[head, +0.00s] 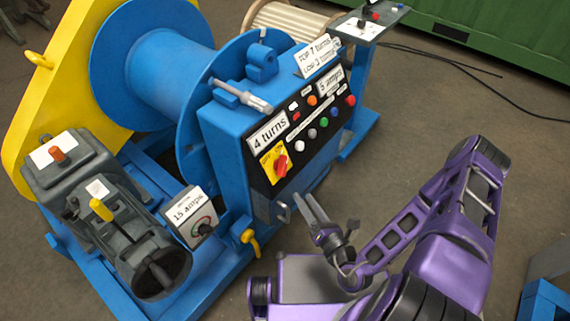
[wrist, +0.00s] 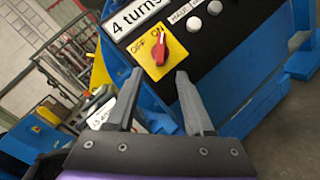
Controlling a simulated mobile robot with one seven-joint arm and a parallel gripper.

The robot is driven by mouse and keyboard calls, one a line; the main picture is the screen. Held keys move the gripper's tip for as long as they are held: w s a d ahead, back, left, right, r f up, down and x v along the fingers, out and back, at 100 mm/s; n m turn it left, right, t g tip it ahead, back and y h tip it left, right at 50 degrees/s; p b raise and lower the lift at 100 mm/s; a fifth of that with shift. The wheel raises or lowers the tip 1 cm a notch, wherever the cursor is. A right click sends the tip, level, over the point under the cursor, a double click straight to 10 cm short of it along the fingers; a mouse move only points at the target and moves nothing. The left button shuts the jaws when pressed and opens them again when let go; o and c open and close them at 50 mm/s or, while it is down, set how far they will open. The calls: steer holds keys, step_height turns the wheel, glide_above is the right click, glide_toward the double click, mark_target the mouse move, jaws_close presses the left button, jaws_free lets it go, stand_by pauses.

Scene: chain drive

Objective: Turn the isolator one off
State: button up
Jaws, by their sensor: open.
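The isolator is a red rotary knob (head: 281,166) on a yellow plate (head: 269,167), low on the black front panel of the blue control box. My gripper (head: 308,207) is open and empty, in front of and below the panel. In the wrist view its two fingers (wrist: 158,98) point up toward the plate, apart from the knob.
The control box (head: 222,133) carries several coloured buttons and a "4 turns" label (head: 268,133). A "15 amps" dial box (head: 190,215) and a dark motor (head: 140,255) stand to the left. Open floor (head: 400,110) lies to the right.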

mark_target(285, 169)
steer(key=x, duration=1.2)
steer(key=shift+w+a+b, duration=0.1)
steer(key=shift+w+b, duration=0.15)
steer(key=shift+b, duration=0.05)
jaws_close()
